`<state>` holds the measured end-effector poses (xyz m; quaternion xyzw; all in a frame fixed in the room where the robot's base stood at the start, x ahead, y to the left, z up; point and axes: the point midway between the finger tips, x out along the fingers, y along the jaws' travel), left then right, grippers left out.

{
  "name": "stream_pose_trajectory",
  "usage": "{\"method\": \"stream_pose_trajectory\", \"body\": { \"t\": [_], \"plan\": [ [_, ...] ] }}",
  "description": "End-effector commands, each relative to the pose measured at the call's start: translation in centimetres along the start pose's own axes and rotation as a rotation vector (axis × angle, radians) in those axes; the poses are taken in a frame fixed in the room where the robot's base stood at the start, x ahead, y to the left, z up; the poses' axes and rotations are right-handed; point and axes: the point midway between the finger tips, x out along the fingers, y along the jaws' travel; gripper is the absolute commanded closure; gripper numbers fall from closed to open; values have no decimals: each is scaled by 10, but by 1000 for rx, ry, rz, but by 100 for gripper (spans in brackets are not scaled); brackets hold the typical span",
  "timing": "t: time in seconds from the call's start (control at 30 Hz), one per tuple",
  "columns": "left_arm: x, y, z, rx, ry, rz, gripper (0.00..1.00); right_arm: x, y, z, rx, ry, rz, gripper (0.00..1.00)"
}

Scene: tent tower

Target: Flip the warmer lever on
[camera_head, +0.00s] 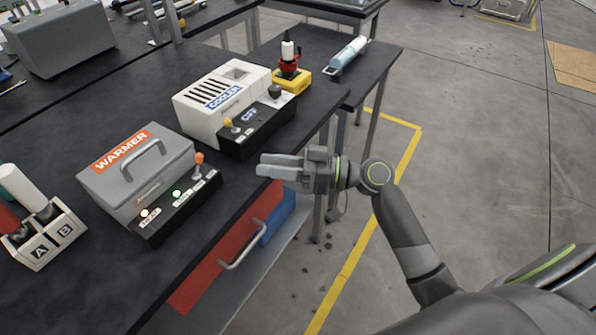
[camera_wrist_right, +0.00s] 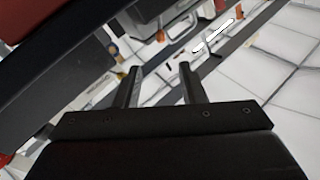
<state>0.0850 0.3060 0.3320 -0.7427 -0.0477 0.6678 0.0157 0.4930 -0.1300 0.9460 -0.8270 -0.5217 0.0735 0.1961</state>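The warmer (camera_head: 130,172) is a grey box with an orange WARMER label and a handle on the dark bench. Its front panel has a lever with an orange knob (camera_head: 199,158) at the right end, standing roughly upright. My left gripper is in neither view.
The white cooler (camera_head: 205,105) with its black control panel stands behind the warmer. A yellow-based device (camera_head: 292,78) and a blue-white cylinder (camera_head: 347,54) are farther back. An A/B holder (camera_head: 45,240) is at left. Red and blue fronts with a handle (camera_head: 242,246) lie below the bench edge.

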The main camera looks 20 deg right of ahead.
Motion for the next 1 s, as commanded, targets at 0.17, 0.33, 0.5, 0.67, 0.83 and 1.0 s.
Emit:
{"method": "stream_pose_trajectory", "body": {
  "t": [0.17, 0.33, 0.5, 0.67, 0.83, 1.0],
  "plan": [
    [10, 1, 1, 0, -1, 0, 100, -26, 1, 2, -2, -5, 2, 63],
    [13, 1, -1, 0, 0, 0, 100, -40, 0, 1, -2, -2, 1, 63],
    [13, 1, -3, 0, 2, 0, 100, -46, 0, 0, -1, -1, 0, 63],
    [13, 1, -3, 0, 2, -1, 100, -46, 0, 0, 0, -1, 0, 63],
    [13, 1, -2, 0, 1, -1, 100, -46, 0, 0, 0, -1, 0, 63],
    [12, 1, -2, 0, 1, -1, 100, -46, 1, 0, 2, -1, 3, 63]
  ]
}}
